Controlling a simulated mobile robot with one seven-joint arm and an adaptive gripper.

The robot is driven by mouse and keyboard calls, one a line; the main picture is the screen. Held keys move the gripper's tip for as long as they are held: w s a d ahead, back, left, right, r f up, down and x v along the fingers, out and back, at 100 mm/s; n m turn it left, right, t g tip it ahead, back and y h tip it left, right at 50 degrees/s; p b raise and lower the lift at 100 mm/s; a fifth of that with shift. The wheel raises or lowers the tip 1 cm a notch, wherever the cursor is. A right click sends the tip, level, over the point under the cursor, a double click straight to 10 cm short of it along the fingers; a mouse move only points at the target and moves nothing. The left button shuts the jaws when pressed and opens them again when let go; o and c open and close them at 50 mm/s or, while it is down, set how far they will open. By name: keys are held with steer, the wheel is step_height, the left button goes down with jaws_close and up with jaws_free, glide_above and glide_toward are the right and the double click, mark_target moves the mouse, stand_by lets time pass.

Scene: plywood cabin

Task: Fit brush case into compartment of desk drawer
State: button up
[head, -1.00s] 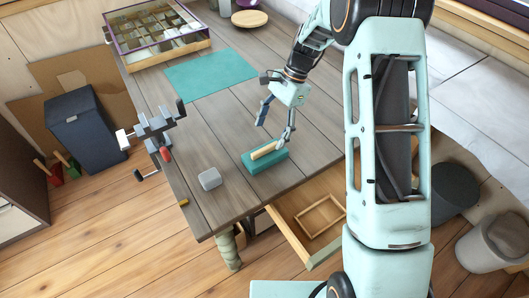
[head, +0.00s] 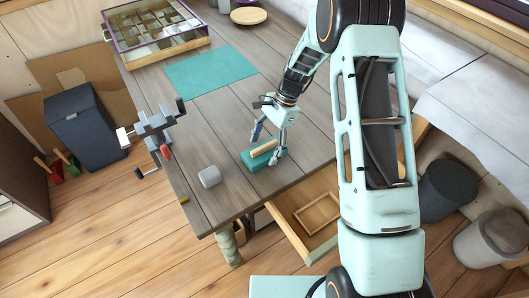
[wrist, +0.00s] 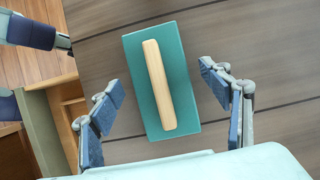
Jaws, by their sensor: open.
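The brush case (head: 259,163) is a teal block with a pale wooden bar along its top. It lies flat on the desk near the front edge. In the wrist view the case (wrist: 185,75) lies between the lines of my two fingers, tilted slightly. My gripper (head: 267,149) is open, low over the case, with one finger on each side. In the wrist view my gripper (wrist: 160,85) holds nothing, and gaps show on both sides of the case. The desk drawer (head: 291,228) is pulled open below, with a wooden-framed compartment (head: 303,211) inside; my arm hides its right part.
A grey block (head: 209,177) sits left of the case. A vise (head: 155,128) is clamped at the desk's left edge. A teal mat (head: 210,70) and a divided display box (head: 150,35) lie farther back. The desk between mat and case is clear.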

steer(key=shift+f, duration=0.25)
stand_by(0.4)
steer(key=c, duration=1.5)
